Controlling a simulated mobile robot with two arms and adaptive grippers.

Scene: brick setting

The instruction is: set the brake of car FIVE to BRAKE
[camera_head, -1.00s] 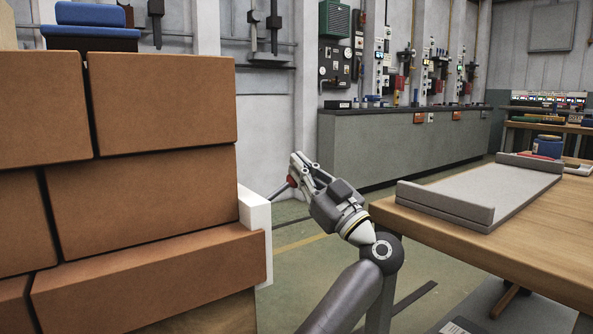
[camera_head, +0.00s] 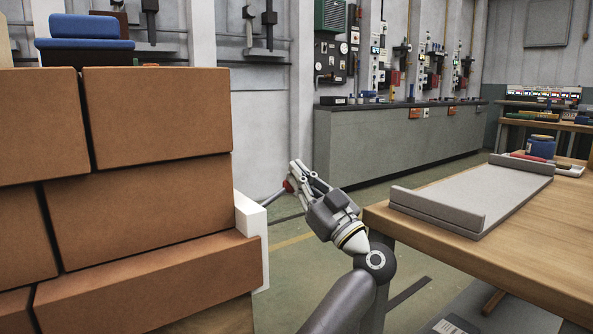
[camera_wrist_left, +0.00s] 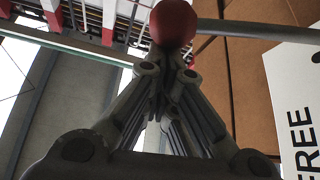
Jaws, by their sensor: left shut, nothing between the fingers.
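The brake lever is a thin dark rod (camera_head: 273,197) with a red knob (camera_head: 288,186). It sticks out to the right from beside a white plate (camera_head: 251,240) at the end of the brick stack. In the left wrist view the red knob (camera_wrist_left: 173,22) sits just beyond my fingertips, and the white plate (camera_wrist_left: 296,100) reads FREE. My left gripper (camera_head: 298,174) is shut and empty, with its fingers beside the knob. I cannot tell whether they touch it. The word BRAKE and the car's number do not show. My right gripper is not in view.
Large orange-brown bricks (camera_head: 140,195) fill the left side. A wooden table (camera_head: 535,235) with a grey tray (camera_head: 470,200) stands to the right of my left arm. A long grey counter (camera_head: 400,140) runs along the back. Green floor (camera_head: 290,280) lies open between stack and table.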

